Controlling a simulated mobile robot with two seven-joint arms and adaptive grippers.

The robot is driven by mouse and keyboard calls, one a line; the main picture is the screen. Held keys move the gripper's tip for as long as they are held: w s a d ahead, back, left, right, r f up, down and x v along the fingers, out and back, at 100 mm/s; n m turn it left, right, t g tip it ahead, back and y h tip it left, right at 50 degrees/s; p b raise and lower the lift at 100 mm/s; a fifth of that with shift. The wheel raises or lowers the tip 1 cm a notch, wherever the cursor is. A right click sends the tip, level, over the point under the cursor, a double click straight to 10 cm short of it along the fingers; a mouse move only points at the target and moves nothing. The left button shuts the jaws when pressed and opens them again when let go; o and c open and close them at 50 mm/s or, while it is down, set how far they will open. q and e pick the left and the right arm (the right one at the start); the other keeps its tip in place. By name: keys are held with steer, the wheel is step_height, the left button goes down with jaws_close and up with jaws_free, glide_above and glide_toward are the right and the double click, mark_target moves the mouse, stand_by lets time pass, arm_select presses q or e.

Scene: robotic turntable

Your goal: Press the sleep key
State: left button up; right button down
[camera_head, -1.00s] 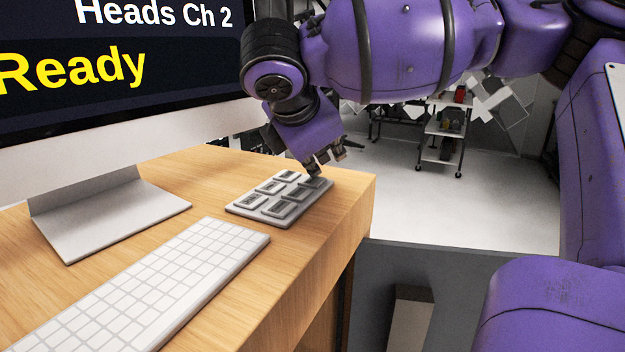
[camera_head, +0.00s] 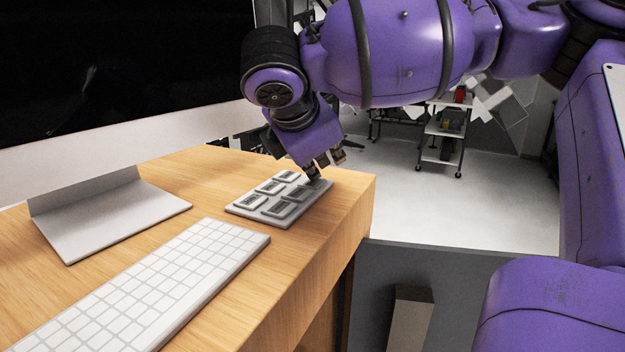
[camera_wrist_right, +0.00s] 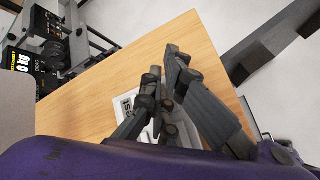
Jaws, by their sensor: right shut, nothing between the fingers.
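A small grey keypad (camera_head: 279,222) with several dark-labelled keys lies on the wooden desk. Its labels are too small to read in the head view. My right gripper (camera_head: 317,172) is shut and empty, tilted down with its fingertips at the far right key, which they partly hide. I cannot tell whether they touch or press it. In the right wrist view, the fingers (camera_wrist_right: 168,72) cover most of the keypad (camera_wrist_right: 128,104), and only a bit of one label shows. The monitor screen (camera_head: 115,70) is black. My left gripper is not in view.
A white keyboard (camera_head: 150,290) lies in front of the keypad. The monitor's stand foot (camera_head: 110,220) is to the left. The desk's right edge (camera_head: 368,190) is close beside the keypad. A shelf cart (camera_head: 442,145) stands far back on open floor.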

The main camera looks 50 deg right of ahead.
mark_target(323, 182)
steer(key=shift+r+p, duration=0.45)
steer(key=shift+r, duration=0.65)
step_height(323, 182, up, 3)
steer(key=shift+r+p, duration=0.2)
steer(key=shift+p, duration=0.9)
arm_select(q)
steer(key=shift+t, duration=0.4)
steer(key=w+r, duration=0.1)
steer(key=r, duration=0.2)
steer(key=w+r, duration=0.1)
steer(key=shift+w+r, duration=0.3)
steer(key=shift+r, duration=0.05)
arm_select(e)
steer(key=shift+r, duration=0.45)
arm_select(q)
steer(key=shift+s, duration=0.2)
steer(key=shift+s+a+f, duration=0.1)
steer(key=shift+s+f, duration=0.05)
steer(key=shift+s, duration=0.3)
